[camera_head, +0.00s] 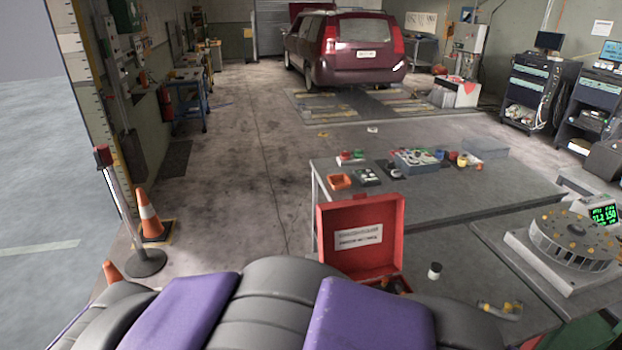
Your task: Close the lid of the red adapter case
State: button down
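The red adapter case (328,258) stands open on the grey workbench, at the front left part of the top. Its lid (387,217) is raised upright and carries a white label on the inner face. A few dark and orange items lie inside the case; its lower front is hidden behind my purple and black body. My gripper is not in view.
The workbench (516,182) holds an orange tray (341,181), a bin of small coloured parts (418,160), a small white-topped jar (435,270) and a round rotary device (573,241) at right. Cones, including one at left (149,216), and a post (118,203) stand on the floor. Open floor lies left of the bench.

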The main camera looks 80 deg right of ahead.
aim_at(360, 236)
jog(key=i+l+z, duration=0.25)
jog(key=z, duration=0.25)
jog(key=i+z, duration=0.8)
jog(key=z, duration=0.2)
jog(key=i+j+z, duration=0.15)
jog(key=i+z, duration=0.6)
jog(key=z, duration=0.15)
jog(key=i+z, duration=0.35)
jog(key=z, duration=0.15)
jog(key=i+j+z, duration=0.2)
jog(key=z, duration=0.25)
jog(key=i, duration=0.05)
